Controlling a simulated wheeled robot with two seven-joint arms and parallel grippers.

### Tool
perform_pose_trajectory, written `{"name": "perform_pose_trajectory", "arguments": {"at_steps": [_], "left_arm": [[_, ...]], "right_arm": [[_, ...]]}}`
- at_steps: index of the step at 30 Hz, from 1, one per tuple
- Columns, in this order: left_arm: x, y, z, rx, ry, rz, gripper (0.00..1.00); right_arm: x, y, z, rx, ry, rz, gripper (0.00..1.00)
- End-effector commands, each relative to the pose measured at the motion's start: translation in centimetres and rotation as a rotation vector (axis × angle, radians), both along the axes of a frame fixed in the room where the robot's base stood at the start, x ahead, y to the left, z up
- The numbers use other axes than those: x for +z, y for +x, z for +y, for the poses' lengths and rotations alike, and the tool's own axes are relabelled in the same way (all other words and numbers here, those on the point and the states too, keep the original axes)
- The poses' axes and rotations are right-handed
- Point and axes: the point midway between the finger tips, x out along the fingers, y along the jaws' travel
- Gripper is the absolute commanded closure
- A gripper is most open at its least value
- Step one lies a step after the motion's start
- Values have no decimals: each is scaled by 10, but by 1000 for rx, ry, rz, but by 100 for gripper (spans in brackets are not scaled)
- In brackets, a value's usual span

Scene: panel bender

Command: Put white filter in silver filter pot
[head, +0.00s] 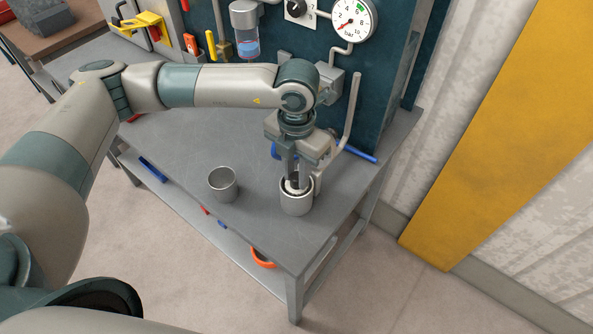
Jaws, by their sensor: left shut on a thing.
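A silver filter pot (297,204) stands upright on the grey workbench near its right front corner. My left gripper (294,180) points down at its mouth, with the fingertips at the rim. It is shut on the white filter (297,188), of which only a small pale part shows inside the pot's opening. The fingers and the rim hide the rest, so I cannot tell how deep it sits or whether it touches the bottom. My right gripper is not in view.
A second silver cup (223,185), apparently empty, stands to the left on the workbench (255,225). Behind is a dark panel with a pressure gauge (354,19) and a clear-bowled filter unit (246,30). A bent grey pipe (352,110) rises close to my gripper's right.

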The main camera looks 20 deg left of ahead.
Motion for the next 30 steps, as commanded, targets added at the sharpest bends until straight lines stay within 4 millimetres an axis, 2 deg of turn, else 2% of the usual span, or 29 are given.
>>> {"name": "perform_pose_trajectory", "arguments": {"at_steps": [4, 5, 6, 7, 22, 26, 30], "left_arm": [[-3, 0, 0, 0, 0, 0, 100], [-2, 0, 0, 0, 0, 0, 72], [-2, 0, 0, 0, 0, 0, 63], [-2, 0, 0, 0, 0, 0, 58], [2, 0, 0, 0, 0, -1, 58], [14, 1, -1, -1, -2, -2, 58], [36, 1, -1, -1, -2, -5, 58]], "right_arm": [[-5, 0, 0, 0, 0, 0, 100], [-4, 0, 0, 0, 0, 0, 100], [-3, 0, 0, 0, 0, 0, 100], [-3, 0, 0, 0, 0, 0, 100], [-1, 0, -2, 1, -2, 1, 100], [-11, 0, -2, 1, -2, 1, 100], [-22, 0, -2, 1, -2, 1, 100]]}}
